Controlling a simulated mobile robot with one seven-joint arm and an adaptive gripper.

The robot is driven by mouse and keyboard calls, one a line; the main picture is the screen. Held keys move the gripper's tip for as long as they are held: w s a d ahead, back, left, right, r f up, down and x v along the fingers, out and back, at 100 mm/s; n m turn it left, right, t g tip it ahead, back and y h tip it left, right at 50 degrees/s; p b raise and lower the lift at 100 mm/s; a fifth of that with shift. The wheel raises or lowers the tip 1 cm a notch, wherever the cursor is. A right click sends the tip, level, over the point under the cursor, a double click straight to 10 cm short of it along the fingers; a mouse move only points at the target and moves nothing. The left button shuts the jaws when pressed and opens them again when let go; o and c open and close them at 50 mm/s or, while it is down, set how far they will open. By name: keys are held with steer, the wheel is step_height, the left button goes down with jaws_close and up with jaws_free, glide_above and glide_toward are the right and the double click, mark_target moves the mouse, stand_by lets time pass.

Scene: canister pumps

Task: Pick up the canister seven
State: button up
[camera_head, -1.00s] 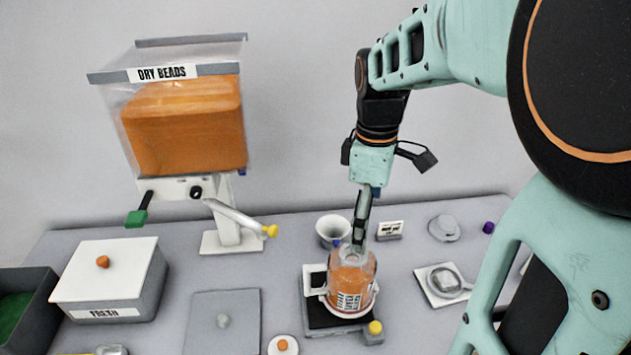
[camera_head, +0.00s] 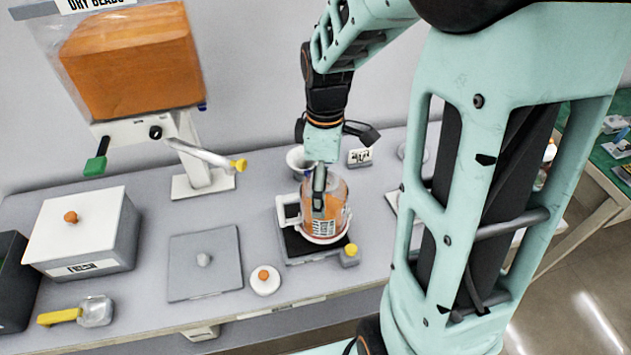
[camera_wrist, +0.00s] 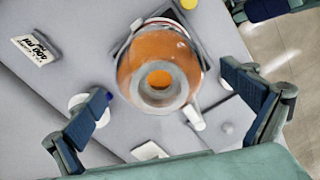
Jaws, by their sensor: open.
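A clear canister (camera_head: 334,207) filled with orange stands upright in a white holder with a side handle, on a dark-topped scale (camera_head: 295,245). It has a printed label whose number I cannot read. My gripper (camera_head: 319,205) points down at the canister, and its fingers hide part of the canister's upper body. In the wrist view the orange canister (camera_wrist: 140,55) is seen from above, its round grey neck facing the camera. There my gripper (camera_wrist: 165,85) is open wide, with one finger on each side of the canister and visible gaps to it.
A white cup (camera_head: 297,158) and a small sign (camera_head: 360,157) stand behind the canister. A round white lid (camera_head: 264,281) and a grey plate (camera_head: 205,265) lie to its left. The bead dispenser's spout (camera_head: 200,155) ends at upper left.

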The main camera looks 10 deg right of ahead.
steer(key=shift+f, duration=0.15)
steer(key=c, duration=1.9)
steer(key=shift+c, duration=0.2)
